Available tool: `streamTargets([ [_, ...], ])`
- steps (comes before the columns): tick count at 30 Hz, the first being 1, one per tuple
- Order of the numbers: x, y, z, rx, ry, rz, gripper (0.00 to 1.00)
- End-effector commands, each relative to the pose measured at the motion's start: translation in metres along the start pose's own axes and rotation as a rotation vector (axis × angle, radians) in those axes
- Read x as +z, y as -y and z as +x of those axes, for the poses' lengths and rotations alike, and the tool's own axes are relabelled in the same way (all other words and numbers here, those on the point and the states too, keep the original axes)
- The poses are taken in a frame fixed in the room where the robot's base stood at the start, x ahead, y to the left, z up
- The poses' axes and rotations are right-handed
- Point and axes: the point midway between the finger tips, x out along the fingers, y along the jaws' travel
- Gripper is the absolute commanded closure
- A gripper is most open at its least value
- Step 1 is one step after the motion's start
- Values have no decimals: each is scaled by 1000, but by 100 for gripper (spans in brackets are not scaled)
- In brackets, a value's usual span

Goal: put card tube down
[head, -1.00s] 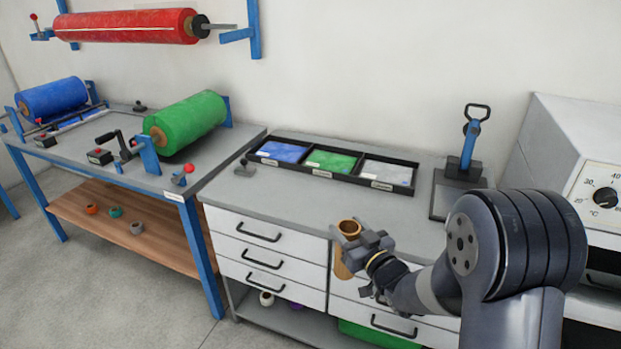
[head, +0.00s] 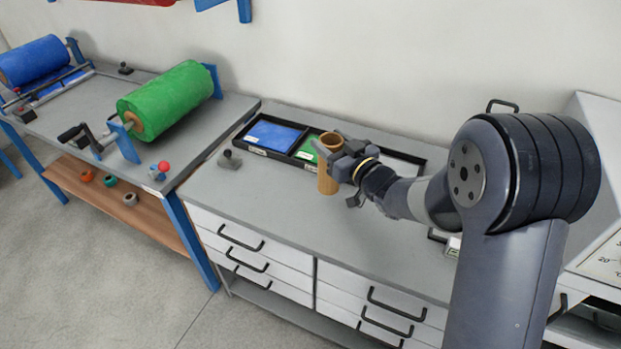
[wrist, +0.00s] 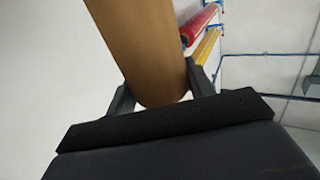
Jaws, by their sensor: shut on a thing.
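The card tube (head: 327,182) is a brown, open-topped cylinder, held upright in the head view. My gripper (head: 332,152) is shut on its upper part, coming from the right. The tube appears over the grey worktop (head: 258,206), in front of the sample tray. I cannot tell whether its lower end touches the top. In the wrist view the tube (wrist: 143,45) fills the upper middle between the two fingers.
A black tray (head: 284,156) with blue, green and pale sheets lies at the back of the worktop, partly behind my arm. A small dark object (head: 229,161) stands left. A green roll (head: 170,100) sits on the left bench. The worktop's front left is clear.

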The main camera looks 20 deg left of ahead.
Motion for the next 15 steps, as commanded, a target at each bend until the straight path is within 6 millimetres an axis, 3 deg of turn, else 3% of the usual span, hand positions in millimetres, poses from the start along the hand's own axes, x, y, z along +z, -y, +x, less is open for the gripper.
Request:
streamTargets([
  [6, 39, 0, 0, 0, 6, 4, 84],
  [15, 66, 0, 0, 1, 4, 2, 84],
])
